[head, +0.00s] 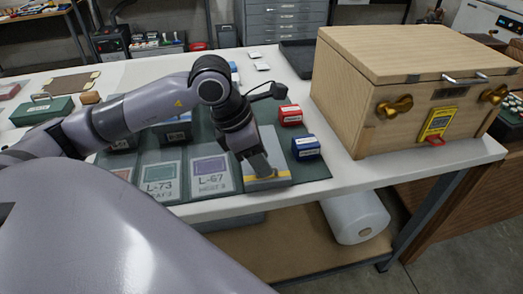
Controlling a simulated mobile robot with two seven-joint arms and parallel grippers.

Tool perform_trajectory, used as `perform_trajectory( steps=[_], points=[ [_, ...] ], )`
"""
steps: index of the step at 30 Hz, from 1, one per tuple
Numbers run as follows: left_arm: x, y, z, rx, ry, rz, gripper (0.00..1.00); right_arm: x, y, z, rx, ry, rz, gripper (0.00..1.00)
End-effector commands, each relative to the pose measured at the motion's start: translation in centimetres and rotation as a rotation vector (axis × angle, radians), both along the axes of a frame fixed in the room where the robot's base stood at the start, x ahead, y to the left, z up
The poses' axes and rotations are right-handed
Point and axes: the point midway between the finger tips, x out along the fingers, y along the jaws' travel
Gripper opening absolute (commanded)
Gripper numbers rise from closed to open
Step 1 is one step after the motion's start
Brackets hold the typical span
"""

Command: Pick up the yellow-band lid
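The yellow-band lid (280,176) is a flat grey piece with a yellow stripe near its front edge. It lies at the right front of the green mat (228,165) on the white table. My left gripper (263,170) points down over the lid, its fingers at or just above the surface and hiding part of it. I cannot tell whether the fingers touch the lid or how far apart they are. My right gripper is not in view.
Labelled cards L-73 (160,181) and L-67 (211,176) lie left of the lid. A red box (290,116) and a blue box (306,147) stand to its right. A large wooden chest (400,90) stands further right. The table's front edge is close to the lid.

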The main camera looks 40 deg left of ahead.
Motion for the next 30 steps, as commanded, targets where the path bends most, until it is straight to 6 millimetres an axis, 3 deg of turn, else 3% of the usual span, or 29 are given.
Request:
perform_trajectory(
  steps=[5, 13, 16, 17, 30],
  points=[
    [0.6, -0.6, -1.9, -0.003, 0.001, 0.001, 0.38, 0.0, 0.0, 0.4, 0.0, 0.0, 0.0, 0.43],
    [0.7, -0.7, -2.2, -0.001, 0.0, 0.0, 0.38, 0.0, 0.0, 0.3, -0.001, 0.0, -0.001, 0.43],
    [0.7, -0.7, -2.2, -0.002, -0.001, 0.0, 0.05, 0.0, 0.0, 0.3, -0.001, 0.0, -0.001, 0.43],
    [0.7, -0.7, -2.2, -0.002, -0.001, 0.0, 0.0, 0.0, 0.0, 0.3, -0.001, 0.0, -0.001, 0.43],
    [0.7, -0.7, -1.8, -0.002, -0.002, 0.0, 0.0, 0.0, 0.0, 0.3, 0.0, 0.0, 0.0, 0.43]
  ],
)
